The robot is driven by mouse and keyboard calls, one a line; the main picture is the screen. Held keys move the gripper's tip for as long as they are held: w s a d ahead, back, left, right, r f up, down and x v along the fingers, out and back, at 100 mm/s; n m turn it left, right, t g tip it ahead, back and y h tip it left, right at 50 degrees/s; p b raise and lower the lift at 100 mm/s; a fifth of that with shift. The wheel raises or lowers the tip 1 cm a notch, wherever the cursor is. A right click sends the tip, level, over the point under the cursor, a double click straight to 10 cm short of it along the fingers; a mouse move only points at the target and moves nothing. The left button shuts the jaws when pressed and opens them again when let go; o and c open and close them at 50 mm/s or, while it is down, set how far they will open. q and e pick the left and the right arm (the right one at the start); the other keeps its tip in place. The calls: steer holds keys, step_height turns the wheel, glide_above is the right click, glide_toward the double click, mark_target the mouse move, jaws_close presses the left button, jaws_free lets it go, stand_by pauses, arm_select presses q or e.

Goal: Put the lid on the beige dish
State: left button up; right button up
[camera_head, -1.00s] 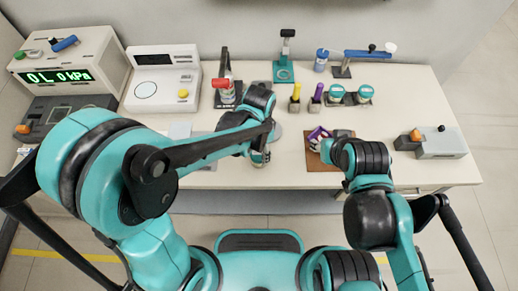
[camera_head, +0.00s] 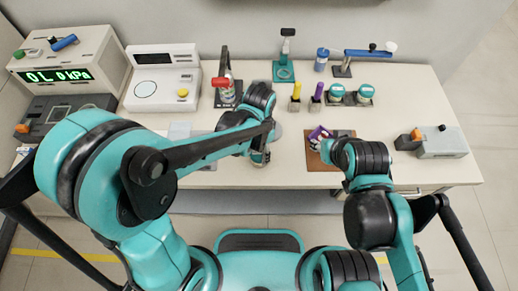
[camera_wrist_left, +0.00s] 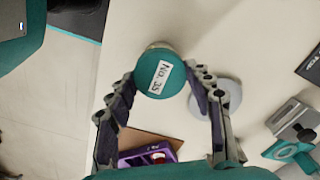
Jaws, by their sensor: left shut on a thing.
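My left gripper (camera_head: 260,158) is low over the front part of the table. In the left wrist view its fingers (camera_wrist_left: 160,85) are shut on a round teal lid (camera_wrist_left: 158,76) with a white label reading "No. 35". A beige edge (camera_wrist_left: 157,45), perhaps of the beige dish, shows just behind the lid; I cannot tell whether the two touch.
A pale grey disc (camera_wrist_left: 229,94) lies right of the held lid. A purple object (camera_wrist_left: 148,156) lies on the brown mat (camera_head: 322,163). Two teal-lidded jars (camera_head: 336,93) (camera_head: 365,92) and several small stands are farther back. A grey device (camera_head: 443,143) stands at right.

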arm_select(q)
steer(key=shift+f+b, duration=0.3)
steer(key=shift+f, duration=0.1)
steer(key=o, duration=1.1)
steer(key=shift+o, duration=0.2)
steer(key=shift+r, duration=0.1)
